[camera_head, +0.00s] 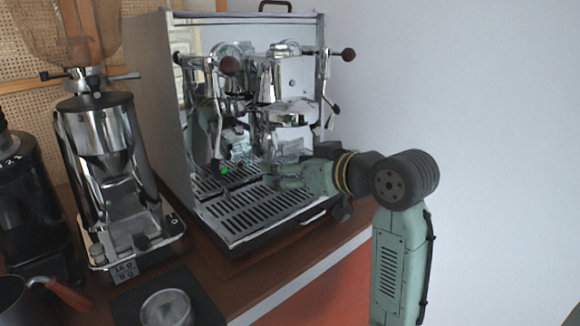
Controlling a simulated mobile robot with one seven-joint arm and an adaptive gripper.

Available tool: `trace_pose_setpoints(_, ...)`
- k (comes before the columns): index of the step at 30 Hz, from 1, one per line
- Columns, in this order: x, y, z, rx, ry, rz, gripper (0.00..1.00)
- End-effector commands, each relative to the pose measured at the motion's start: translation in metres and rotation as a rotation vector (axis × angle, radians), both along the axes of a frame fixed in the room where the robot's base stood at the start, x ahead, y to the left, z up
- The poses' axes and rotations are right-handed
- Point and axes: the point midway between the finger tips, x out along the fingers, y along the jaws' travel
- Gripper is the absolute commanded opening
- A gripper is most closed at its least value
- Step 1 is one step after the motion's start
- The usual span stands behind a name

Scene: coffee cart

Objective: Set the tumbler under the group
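The espresso machine (160,90) stands on the wooden counter with its chrome group (291,114) at the upper front. The slotted drip tray (262,212) lies below the group. My gripper (272,180) reaches in from the right, low over the drip tray and below the group. Its fingers are small and blend with the machine's reflections, so their opening is unclear. I cannot make out the tumbler clearly. A pale, see-through patch just above my gripper may be glass or a reflection.
A chrome grinder (108,160) stands left of the machine, with a darker grinder (28,200) at the far left. A round metal vessel (168,308) sits on a black mat (205,296) at the front. A brown handle (65,293) lies left of it. Right of the counter is open.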

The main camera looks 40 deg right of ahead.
Motion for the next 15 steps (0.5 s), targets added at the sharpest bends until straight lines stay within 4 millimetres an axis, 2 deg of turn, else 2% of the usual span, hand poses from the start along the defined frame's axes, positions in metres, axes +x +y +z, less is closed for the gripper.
trace_pose_setpoints(5, -0.022, -0.002, 0.008, -0.002, -0.003, -0.004, 0.67)
trace_pose_setpoints(15, -0.089, -0.006, 0.029, -0.003, -0.002, -0.002, 0.67)
